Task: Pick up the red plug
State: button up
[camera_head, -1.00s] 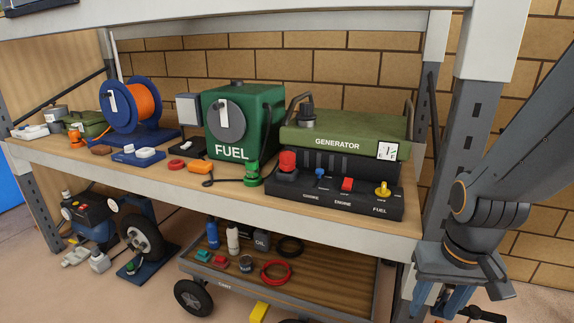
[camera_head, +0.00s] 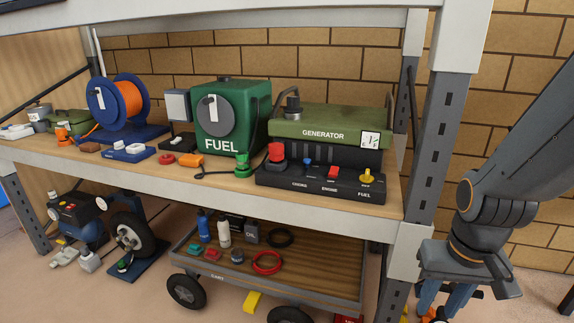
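The red plug (camera_head: 276,152) appears to be the red-topped piece standing upright at the left end of the black panel (camera_head: 320,184) in front of the green generator (camera_head: 330,125). Its lower part sits on a dark round base; I cannot tell how it is fixed. My gripper (camera_head: 446,300) hangs low at the right, outside the shelf post and well away from the plug. Its blue fingers point down and the picture's lower edge cuts off their tips. Nothing shows clearly between them.
A grey shelf post (camera_head: 428,150) stands between my arm and the generator. A green plug (camera_head: 243,165) and an orange piece (camera_head: 190,160) lie left of the panel. A wheeled cart (camera_head: 330,270) with bottles and small items stands below the shelf.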

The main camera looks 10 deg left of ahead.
aim_at(275, 151)
jog(key=z, duration=0.5)
jog(key=k, duration=1.1)
jog(key=u, duration=0.15)
jog(key=i, duration=0.5)
jog(key=u, duration=0.9)
jog(key=i, duration=0.6)
jog(key=u, duration=0.1)
